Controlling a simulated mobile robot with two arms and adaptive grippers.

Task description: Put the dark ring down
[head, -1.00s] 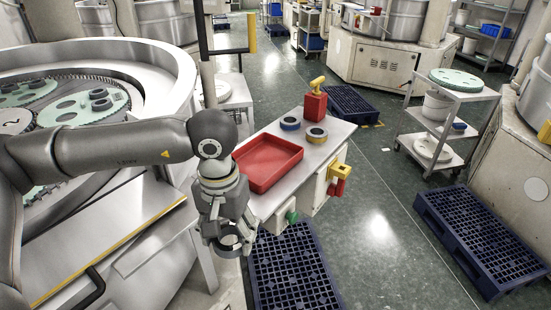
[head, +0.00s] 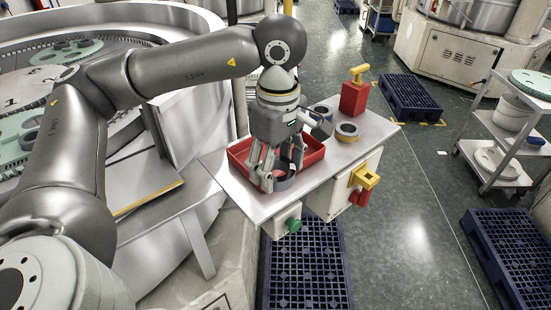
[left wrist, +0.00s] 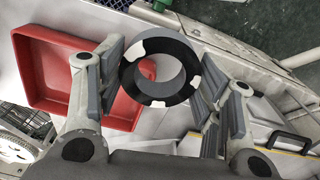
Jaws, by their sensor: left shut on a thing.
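The dark ring (head: 285,181) is between the fingers of my left gripper (head: 280,176), which is shut on it. In the left wrist view the ring (left wrist: 160,73) shows a black face with white patches and an open centre. The gripper points down over the near part of a small metal table (head: 258,204). A red tray (head: 237,160) sits on this table, partly hidden behind the gripper. I cannot tell whether the ring touches the table. My right gripper is not in view.
A yellow-and-red fitting (head: 362,183) and a green knob (head: 294,226) stick out from the cabinet front. A dark pallet (head: 305,270) lies below.

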